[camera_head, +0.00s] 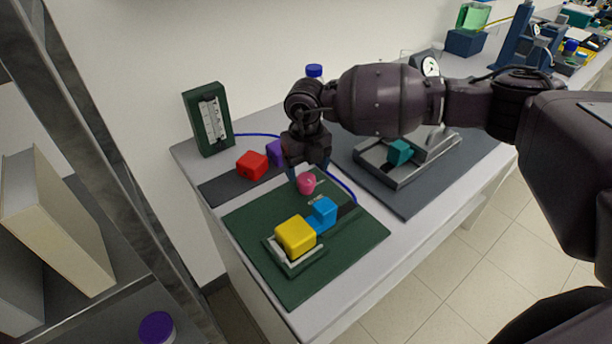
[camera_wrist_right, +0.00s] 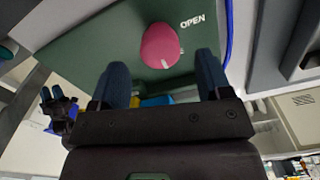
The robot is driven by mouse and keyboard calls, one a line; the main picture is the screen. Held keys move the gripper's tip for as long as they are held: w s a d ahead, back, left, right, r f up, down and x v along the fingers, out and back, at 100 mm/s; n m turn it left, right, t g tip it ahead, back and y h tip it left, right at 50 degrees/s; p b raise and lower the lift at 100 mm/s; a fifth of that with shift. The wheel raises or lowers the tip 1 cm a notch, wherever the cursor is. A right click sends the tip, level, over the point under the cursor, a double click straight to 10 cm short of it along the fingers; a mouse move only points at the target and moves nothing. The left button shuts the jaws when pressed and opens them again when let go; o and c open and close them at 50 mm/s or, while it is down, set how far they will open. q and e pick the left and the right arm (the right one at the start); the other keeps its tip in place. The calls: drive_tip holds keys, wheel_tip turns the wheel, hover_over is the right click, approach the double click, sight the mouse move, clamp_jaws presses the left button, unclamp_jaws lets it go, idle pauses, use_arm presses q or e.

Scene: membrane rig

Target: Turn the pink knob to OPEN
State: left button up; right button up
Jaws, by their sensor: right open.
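The pink knob (camera_head: 306,184) stands on the dark green board (camera_head: 361,235), behind the blue block. My right gripper (camera_head: 306,172) is over the knob, pointing down. In the wrist view its two dark blue fingers (camera_wrist_right: 163,63) are open and apart, with the knob between and just beyond their tips. Contact cannot be told.
A yellow block (camera_head: 295,236) and a blue block (camera_head: 322,212) sit on the same board in front of the knob. A grey tray (camera_head: 404,179) lies at the right.

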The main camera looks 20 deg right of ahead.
sight(306, 178)
use_arm(q)
drive_tip(key=shift+w+r, duration=0.2)
drive_tip(key=shift+w, duration=0.15)
use_arm(e)
drive_tip(key=shift+f, duration=1.65)
drive_tip(key=shift+c, duration=0.3)
drive_tip(key=c, duration=0.9)
use_arm(q)
drive_tip(key=shift+s+f, duration=0.2)
drive_tip(key=shift+s, duration=0.15)
use_arm(e)
drive_tip(key=shift+o, duration=0.2)
